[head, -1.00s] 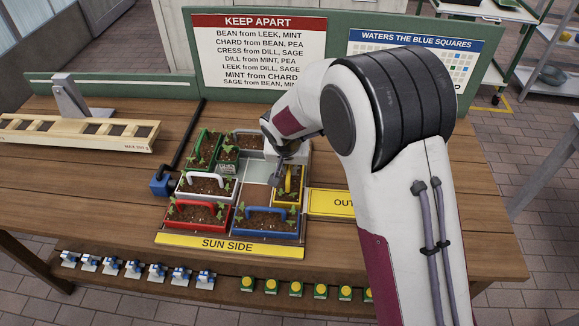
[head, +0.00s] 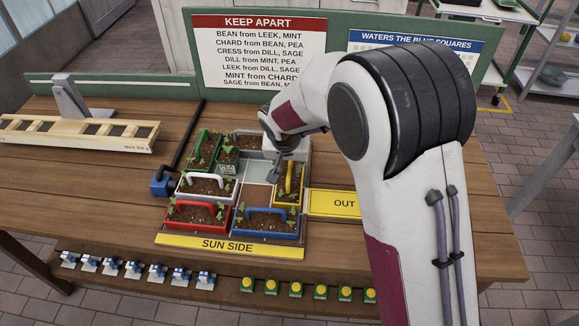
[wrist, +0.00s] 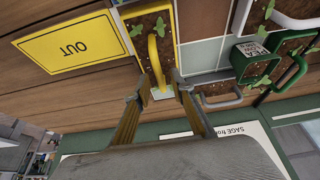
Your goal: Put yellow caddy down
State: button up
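The yellow caddy (head: 298,186) sits upright in the right column of the grey tray (head: 306,152), behind the blue caddy (head: 268,230). It holds soil and seedlings, and its yellow handle stands up. The caddy also shows at the top of the wrist view (wrist: 174,28). My gripper (head: 276,174) is just behind and above its handle in the head view. In the wrist view my gripper (wrist: 160,90) has its two fingers spread apart, with a gap between them and nothing clamped. The handle's end lies just beyond the fingertips; contact is hard to tell.
Red (head: 196,218), white (head: 205,188) and green (head: 203,150) caddies fill the tray's left side, and a grey one (head: 248,142) stands at the back. Bare tray cells (head: 256,170) lie left of the yellow caddy. The yellow OUT plate (head: 336,204) is to its right.

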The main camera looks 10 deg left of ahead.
jog(key=v, duration=0.9)
jog(key=shift+r, duration=0.25)
jog(key=shift+s, duration=0.1)
dwell(0.5)
jog(key=s+d+r, duration=0.6)
jog(key=d, duration=0.2)
jog(key=s+d+r, duration=0.5)
jog(key=s+d, duration=0.1)
jog(key=d, duration=0.2)
jog(key=s+d, duration=0.3)
jog(key=s, duration=0.5)
jog(key=s+d+t, duration=0.1)
jog(key=s+d, duration=0.3)
jog(key=s, duration=0.5)
jog(key=shift+d, duration=0.25)
